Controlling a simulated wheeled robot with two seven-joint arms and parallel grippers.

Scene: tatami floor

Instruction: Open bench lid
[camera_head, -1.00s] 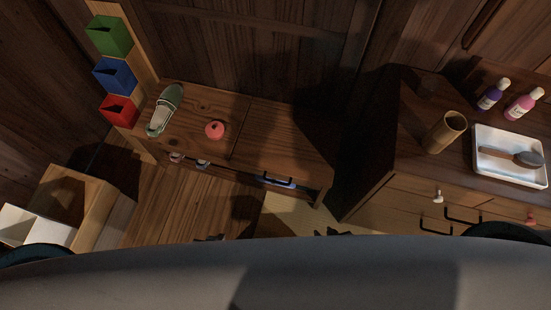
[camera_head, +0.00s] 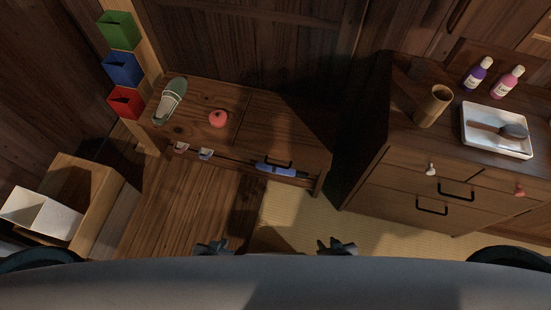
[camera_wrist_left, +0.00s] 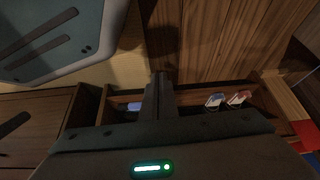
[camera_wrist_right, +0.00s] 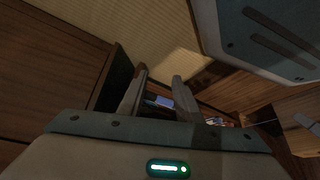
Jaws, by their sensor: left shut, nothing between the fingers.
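The wooden bench (camera_head: 200,107) stands against the back wall with a seam across its top. The right-hand section is the lid (camera_head: 285,135), lying flat, with a black handle (camera_head: 277,163) at its front edge. A green shoe (camera_head: 169,100) and a red round object (camera_head: 218,118) sit on the left section. My left gripper (camera_head: 214,246) is low in the head view, in front of the bench and apart from it; its fingers (camera_wrist_left: 160,90) are together and empty. My right gripper (camera_head: 337,246) is to its right; its fingers (camera_wrist_right: 158,88) are spread with nothing visibly held.
Under the bench top are a blue item (camera_head: 275,170) and small shoes (camera_head: 205,154). A drawer cabinet (camera_head: 400,180) stands at right with a tray (camera_head: 467,140), bottles and a cup (camera_head: 433,106). White boxes (camera_head: 50,218) are at left.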

